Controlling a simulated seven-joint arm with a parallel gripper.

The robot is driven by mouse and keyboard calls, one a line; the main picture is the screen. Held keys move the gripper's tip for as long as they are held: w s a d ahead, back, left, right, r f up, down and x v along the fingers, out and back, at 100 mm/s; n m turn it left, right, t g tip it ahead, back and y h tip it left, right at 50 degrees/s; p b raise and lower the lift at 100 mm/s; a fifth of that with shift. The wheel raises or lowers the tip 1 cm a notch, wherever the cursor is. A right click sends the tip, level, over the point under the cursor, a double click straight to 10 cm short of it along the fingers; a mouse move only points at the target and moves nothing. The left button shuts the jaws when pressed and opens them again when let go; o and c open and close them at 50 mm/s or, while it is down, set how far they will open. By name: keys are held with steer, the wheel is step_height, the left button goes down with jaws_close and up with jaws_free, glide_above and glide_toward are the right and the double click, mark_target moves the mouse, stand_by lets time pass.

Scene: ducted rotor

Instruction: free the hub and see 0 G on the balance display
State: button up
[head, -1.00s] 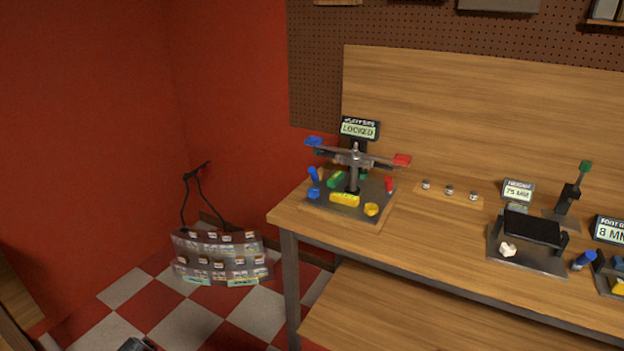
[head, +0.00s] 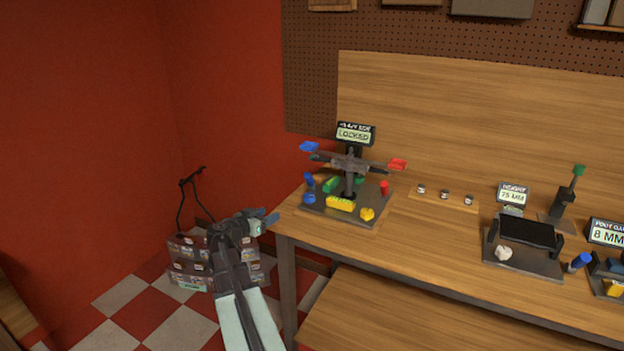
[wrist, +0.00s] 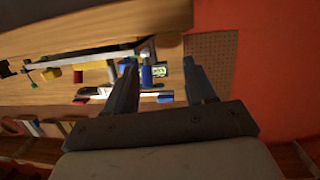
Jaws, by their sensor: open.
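The balance stand's base plate (head: 318,214) sits at the left end of the workbench. A rotor (head: 372,166) with a blue tip at left and a red tip at right sits on its post, the hub (head: 350,163) at its middle. The balance display (head: 355,133) behind it reads LOCKED. Blue, green, yellow and red parts, among them a yellow block (head: 341,203), surround the post. My gripper (head: 270,217) is left of the bench's front left corner, short of the stand, touching nothing. In the wrist view my gripper (wrist: 160,80) has its fingers apart and empty, with the stand beyond.
Several small metal pieces (head: 444,194) lie right of the stand. Farther right are a 75 MM display (head: 512,194), a black cradle (head: 530,232) and an 8 MM display (head: 606,233).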

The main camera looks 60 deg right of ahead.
mark_target(310, 181)
steer(key=s+d+r+m+g+h, duration=0.2)
steer(key=s+d+r, duration=0.3)
steer(key=d+r, duration=0.2)
steer(key=x, duration=1.3)
steer(key=shift+w+f, duration=0.25)
steer(key=shift+w, duration=0.1)
jaws_close()
